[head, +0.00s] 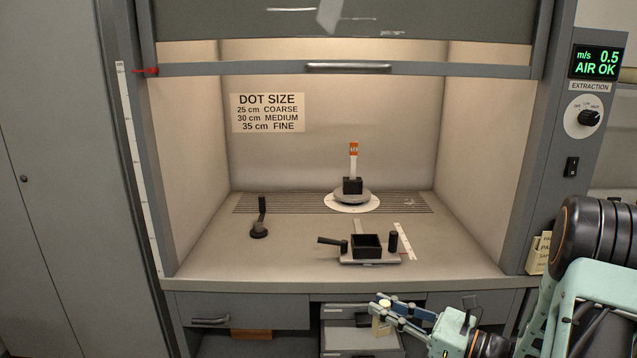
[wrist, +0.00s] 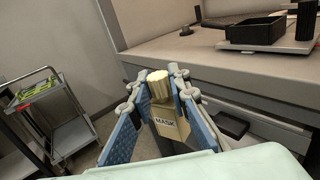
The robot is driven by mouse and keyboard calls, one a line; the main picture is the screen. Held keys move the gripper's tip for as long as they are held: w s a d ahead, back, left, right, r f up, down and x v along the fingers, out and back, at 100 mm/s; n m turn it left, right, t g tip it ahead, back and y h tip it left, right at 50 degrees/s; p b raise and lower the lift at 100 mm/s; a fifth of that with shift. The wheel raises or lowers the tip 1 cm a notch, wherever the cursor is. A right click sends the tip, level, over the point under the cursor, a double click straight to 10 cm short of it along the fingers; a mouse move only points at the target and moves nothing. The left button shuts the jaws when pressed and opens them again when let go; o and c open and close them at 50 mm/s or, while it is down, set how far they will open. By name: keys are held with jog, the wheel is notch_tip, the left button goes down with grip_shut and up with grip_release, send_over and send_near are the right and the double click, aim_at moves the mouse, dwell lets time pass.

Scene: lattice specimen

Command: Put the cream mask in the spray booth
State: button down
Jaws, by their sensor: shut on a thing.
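My gripper (head: 384,305) is in front of the booth, below its front edge, at an open drawer. It is shut on the cream mask (head: 381,325), which is small in the head view. In the wrist view the mask (wrist: 168,122) is a cream piece with a ribbed top and a "MASK" label, upright between the blue fingers of my gripper (wrist: 159,84). The fingers hide its sides. The spray booth (head: 205,250) is the grey cabinet with a lit interior. Its sash is raised and its front is open.
In the booth stand a black box on a plate (head: 370,260), a round turntable (head: 352,200) with an orange-topped strip, and a small black-handled tool (head: 259,230). The left front of the booth floor is clear. A grey trolley (wrist: 60,125) stands left in the wrist view.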

jog(key=s, duration=0.2)
jog(key=s+f, duration=0.1)
jog(key=shift+s+a+f, duration=0.1)
jog(key=shift+s+a, duration=0.15)
jog(key=shift+a, duration=0.1)
notch_tip(320, 180, up, 12)
jog(key=m+t+h+p, duration=0.5)
jog(key=h+p, duration=0.1)
jog(key=p, duration=1.3)
send_over(385, 324)
jog(key=s, duration=0.3)
jog(key=shift+w+a, duration=0.2)
jog(key=shift+a, duration=0.2)
jog(key=shift+d, duration=0.1)
